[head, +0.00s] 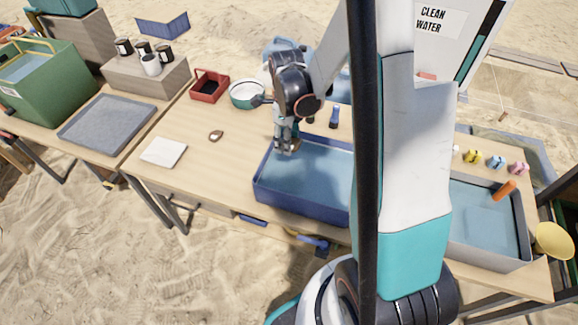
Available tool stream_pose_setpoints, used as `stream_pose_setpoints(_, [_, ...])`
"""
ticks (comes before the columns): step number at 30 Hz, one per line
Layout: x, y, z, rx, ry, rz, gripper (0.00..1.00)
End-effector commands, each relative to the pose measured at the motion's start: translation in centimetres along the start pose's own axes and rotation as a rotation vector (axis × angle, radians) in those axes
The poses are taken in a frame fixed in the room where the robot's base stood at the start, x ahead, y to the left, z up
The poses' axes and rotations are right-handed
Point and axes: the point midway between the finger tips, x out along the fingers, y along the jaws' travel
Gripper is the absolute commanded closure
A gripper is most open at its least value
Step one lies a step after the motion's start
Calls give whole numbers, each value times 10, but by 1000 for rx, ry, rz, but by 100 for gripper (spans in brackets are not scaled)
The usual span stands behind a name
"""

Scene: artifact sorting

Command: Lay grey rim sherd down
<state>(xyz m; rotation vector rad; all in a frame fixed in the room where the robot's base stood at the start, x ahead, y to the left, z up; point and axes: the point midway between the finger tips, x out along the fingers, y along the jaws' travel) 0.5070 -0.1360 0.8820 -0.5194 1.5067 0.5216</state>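My gripper (286,149) points down over the back left part of the blue tray (268,198). It is small in the head view, and I cannot tell whether its fingers are apart or hold something. No grey rim sherd can be made out for certain. A small brownish piece with a pale middle (216,135) lies on the wooden table (185,118), left of the tray and apart from my gripper. The bare inside of the tray looks blue-grey, and its right part is hidden behind my arm and a dark post.
A white pad (164,152) lies at the table's left. A red bin (209,86) and a round teal-rimmed bowl (247,94) stand at the back. A grey-walled water basin (490,250) with an orange-handled tool (504,190) is at right. The table between pad and blue tray is mostly clear.

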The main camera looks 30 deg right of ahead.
Motion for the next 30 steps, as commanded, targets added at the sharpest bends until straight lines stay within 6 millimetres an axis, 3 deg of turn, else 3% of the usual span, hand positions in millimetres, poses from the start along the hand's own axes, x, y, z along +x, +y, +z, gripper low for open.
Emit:
stream_pose_setpoints(3, [34,-1,0,0,0,0,72])
stream_pose_setpoints(9, [70,0,0,0,0,0,72])
stream_pose_setpoints(17, [85,0,0,0,0,0,72])
stream_pose_setpoints(24, [119,0,0,0,0,0,72])
stream_pose_setpoints(30, [121,0,0,0,0,0,72])
